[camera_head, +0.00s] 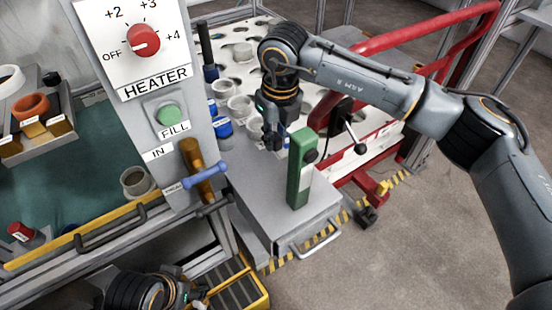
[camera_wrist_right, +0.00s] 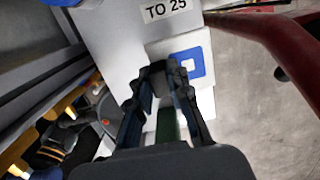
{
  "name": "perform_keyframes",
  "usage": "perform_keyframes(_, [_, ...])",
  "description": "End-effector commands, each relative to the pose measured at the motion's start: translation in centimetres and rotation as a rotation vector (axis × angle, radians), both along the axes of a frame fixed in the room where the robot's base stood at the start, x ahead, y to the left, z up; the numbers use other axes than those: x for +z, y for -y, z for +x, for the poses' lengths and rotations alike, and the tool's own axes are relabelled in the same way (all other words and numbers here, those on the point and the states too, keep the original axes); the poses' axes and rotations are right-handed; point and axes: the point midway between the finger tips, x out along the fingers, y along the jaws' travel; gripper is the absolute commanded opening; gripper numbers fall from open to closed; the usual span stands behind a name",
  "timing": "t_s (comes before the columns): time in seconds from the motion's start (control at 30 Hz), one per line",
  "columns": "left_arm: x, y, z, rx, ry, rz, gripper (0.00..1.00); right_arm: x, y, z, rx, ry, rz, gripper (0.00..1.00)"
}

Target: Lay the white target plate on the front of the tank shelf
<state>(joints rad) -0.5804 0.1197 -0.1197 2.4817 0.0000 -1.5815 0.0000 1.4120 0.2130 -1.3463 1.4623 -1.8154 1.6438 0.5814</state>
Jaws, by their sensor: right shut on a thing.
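My right gripper (camera_head: 271,138) points down over a grey shelf-like box top (camera_head: 260,185), left of a green upright block (camera_head: 298,178). In the right wrist view its fingers (camera_wrist_right: 163,78) are closed in at the tips. A white plate with a blue square outline (camera_wrist_right: 205,65) is at those tips; the exact grip is hidden behind the fingers. A green strip (camera_wrist_right: 168,125) shows between the fingers. I cannot pick the plate out in the head view. Part of my left gripper (camera_head: 190,295) shows at the bottom edge; its jaws are unclear.
A white perforated rack (camera_head: 232,60) with cups stands behind the gripper. Red rails (camera_head: 440,45) run behind my right arm. A heater panel (camera_head: 140,75) and a blue-handled valve (camera_head: 205,170) stand at left. Open floor (camera_head: 400,250) lies at lower right.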

Motion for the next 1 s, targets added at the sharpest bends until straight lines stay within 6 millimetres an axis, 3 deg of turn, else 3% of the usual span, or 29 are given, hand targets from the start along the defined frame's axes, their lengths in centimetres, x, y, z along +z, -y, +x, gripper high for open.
perform_keyframes(0.4, [-0.9,0.0,0.0,0.000,0.000,0.000,0.58,-5.1,0.0,0.0,0.000,-0.001,0.001,0.00])
perform_keyframes(0.83, [-1.0,0.1,0.5,-0.001,0.022,-0.004,0.58,-5.4,0.0,0.0,0.002,0.002,0.001,0.00])
perform_keyframes(0.87, [-0.9,0.1,0.6,-0.002,0.027,-0.004,0.58,-5.3,0.0,0.0,0.002,0.002,0.001,0.24])
perform_keyframes(0.9, [-0.8,0.1,0.6,-0.002,0.030,-0.005,0.58,-5.3,0.0,0.0,0.002,0.001,0.000,0.32])
perform_keyframes(0.93, [-0.8,0.1,0.6,-0.002,0.029,-0.006,0.58,-5.3,0.0,0.0,0.002,0.001,0.000,0.38])
perform_keyframes(1.0, [-0.8,0.1,0.6,-0.002,0.028,-0.005,0.58,-5.3,0.0,0.0,0.002,0.001,0.000,0.41])
